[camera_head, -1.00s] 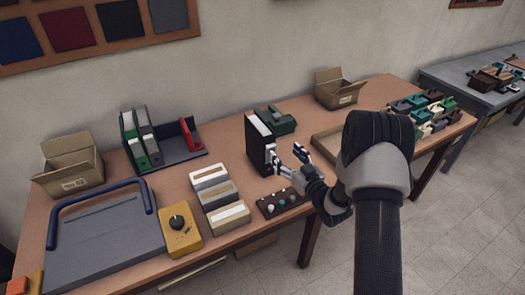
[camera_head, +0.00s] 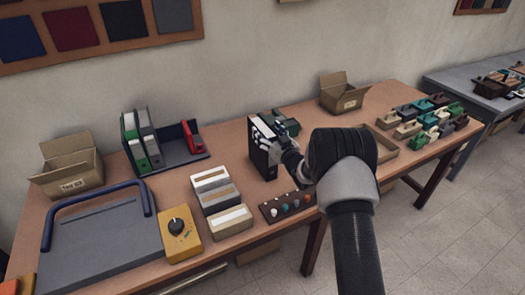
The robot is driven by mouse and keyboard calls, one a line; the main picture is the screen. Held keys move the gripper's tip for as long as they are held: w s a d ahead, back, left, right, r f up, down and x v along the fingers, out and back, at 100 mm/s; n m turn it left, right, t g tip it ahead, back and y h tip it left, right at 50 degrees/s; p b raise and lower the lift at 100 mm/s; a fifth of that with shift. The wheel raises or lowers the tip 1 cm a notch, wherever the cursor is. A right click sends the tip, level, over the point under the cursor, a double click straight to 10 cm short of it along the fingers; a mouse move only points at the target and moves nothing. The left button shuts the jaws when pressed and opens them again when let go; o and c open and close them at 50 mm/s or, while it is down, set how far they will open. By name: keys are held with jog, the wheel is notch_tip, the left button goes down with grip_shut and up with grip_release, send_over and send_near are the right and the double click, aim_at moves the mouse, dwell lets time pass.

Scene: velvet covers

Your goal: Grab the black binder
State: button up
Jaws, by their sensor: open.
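The black binder (camera_head: 259,154) stands upright near the middle of the wooden table, its white page edges partly showing at the top. My gripper (camera_head: 266,134) is open at the binder's upper right side, overlapping it in this view. The fingers are small here and partly blend with the binder, so I cannot tell whether they straddle it or touch it. My forearm and wrist hide the table to the right of the binder.
A green device (camera_head: 287,122) stands right behind the binder. White and tan boxes (camera_head: 218,198) lie to its left, and a dark strip with round knobs (camera_head: 287,206) is in front. An open cardboard box (camera_head: 342,95) stands at the back. A wooden tray (camera_head: 386,146) lies right.

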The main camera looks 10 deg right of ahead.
jog(key=shift+x, duration=0.95)
grip_shut()
jog(key=shift+r, duration=0.1)
